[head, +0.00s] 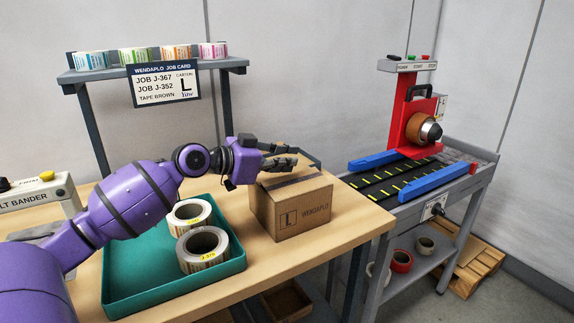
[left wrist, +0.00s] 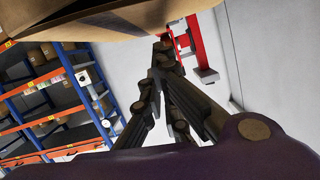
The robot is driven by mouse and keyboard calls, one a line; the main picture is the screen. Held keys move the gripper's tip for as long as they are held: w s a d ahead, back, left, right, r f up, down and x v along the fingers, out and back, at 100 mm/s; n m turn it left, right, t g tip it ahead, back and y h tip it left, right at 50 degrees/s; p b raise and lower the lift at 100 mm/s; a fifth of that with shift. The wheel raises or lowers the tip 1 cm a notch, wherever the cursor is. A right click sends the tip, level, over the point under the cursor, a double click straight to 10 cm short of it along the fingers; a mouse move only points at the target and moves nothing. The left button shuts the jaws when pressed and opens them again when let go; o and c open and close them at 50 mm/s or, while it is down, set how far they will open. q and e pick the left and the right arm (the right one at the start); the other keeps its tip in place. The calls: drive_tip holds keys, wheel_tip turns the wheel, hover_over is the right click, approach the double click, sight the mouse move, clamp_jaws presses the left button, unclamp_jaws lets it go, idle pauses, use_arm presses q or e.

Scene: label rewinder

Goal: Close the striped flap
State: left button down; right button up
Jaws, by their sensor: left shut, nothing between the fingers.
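A brown cardboard carton (head: 290,212) marked "L" and "WENDAPLO" stands upright on the wooden table. Its top looks nearly flat, with a dark band (head: 297,182) running across it; I cannot tell if this band is the striped flap's stripe or a gap. My left gripper (head: 292,161) is shut and empty, just above the carton's far left top edge; I cannot tell if it touches. In the left wrist view the shut fingers (left wrist: 164,48) point towards the carton's cardboard (left wrist: 130,22), which fills the top of the picture. My right gripper is not in view.
A teal tray (head: 172,292) with two label rolls (head: 203,248) lies left of the carton. A grey conveyor table with blue rails (head: 430,184) and a red tape machine (head: 404,112) stands at the right. A shelf (head: 150,72) with a job card (head: 163,84) rises behind.

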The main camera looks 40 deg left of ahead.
sight(285, 179)
use_arm(q)
drive_tip(key=shift+a+f, duration=0.1)
drive_tip(key=shift+f, duration=0.5)
drive_tip(key=shift+a+f, duration=0.1)
drive_tip(key=shift+f, duration=0.2)
drive_tip(key=shift+w+a+f+n, duration=0.1)
drive_tip(key=shift+f+n, duration=0.3)
drive_tip(key=shift+a+f+n+h, duration=0.15)
drive_tip(key=shift+f+n+h, duration=0.05)
drive_tip(key=shift+n+h, duration=0.1)
drive_tip(key=shift+f, duration=0.15)
